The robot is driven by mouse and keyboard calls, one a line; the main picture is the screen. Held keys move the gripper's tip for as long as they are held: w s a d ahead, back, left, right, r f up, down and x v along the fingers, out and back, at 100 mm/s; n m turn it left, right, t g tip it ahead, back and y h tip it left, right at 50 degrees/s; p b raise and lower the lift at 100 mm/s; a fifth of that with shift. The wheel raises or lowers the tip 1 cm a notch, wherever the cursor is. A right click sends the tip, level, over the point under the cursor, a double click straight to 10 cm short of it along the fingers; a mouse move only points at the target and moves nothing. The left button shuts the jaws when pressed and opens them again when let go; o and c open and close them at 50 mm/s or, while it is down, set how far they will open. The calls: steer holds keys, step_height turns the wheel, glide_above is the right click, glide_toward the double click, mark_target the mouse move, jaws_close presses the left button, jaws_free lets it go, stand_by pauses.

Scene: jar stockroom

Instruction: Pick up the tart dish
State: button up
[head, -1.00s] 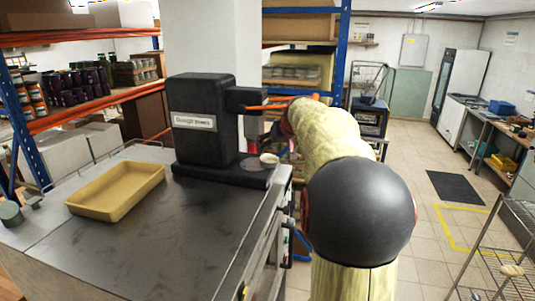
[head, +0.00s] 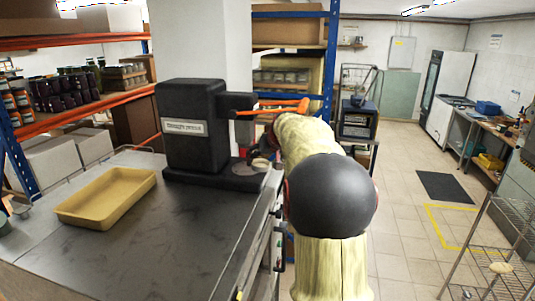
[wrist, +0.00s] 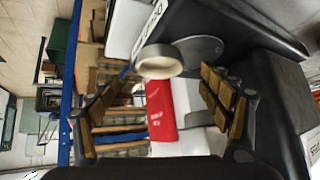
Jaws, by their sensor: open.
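The tart dish (wrist: 160,62) is a small, pale round dish on the dark base of the black press (head: 192,125). In the head view the dish (head: 260,164) shows small at the press's right end, close to my gripper (head: 256,152). In the wrist view my gripper (wrist: 166,88) is open, with one padded finger on each side of the picture. The dish lies ahead, between the finger lines and near the left fingertip. I see no contact, and nothing is held.
A tan tray (head: 107,197) sits on the grey metal worktop (head: 150,240) left of the press. The press's orange lever (head: 285,106) sticks out above my gripper. A wire rack (head: 500,245) stands at right. Open tiled floor lies beyond.

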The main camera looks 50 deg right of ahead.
mark_target(260, 165)
steer(key=shift+p+x, duration=0.3)
steer(key=shift+x, duration=2.4)
steer(key=shift+c, duration=1)
steer(key=c, duration=1)
